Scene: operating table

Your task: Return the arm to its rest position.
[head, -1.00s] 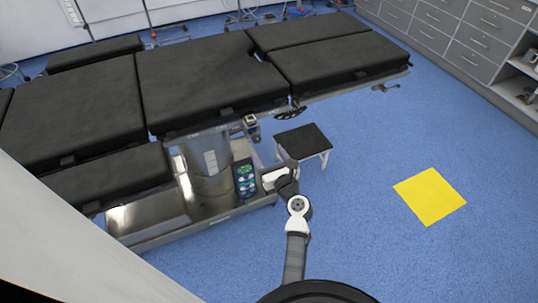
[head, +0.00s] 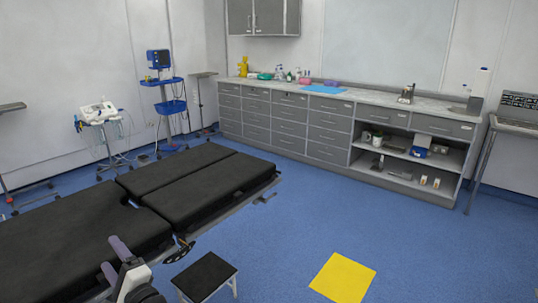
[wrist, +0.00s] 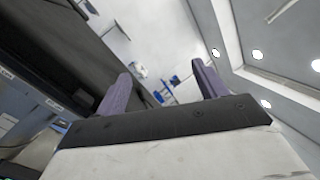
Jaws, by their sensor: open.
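My gripper (head: 114,260) is at the lower left of the head view, in front of the near side of the black-padded operating table (head: 60,240). In the wrist view my gripper (wrist: 160,85) has its two purple-grey fingers wide apart with nothing between them. It points upward there, with ceiling lights at the right and the dark underside or edge of a large object at the left. In the head view the lower part of my arm is cut off by the bottom edge.
A black-topped stool (head: 205,275) stands right of my gripper. A yellow square (head: 343,278) lies on the open blue floor. Grey drawer cabinets (head: 290,125) line the back wall. A monitor stand (head: 168,105) and a trolley (head: 100,115) stand behind the table.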

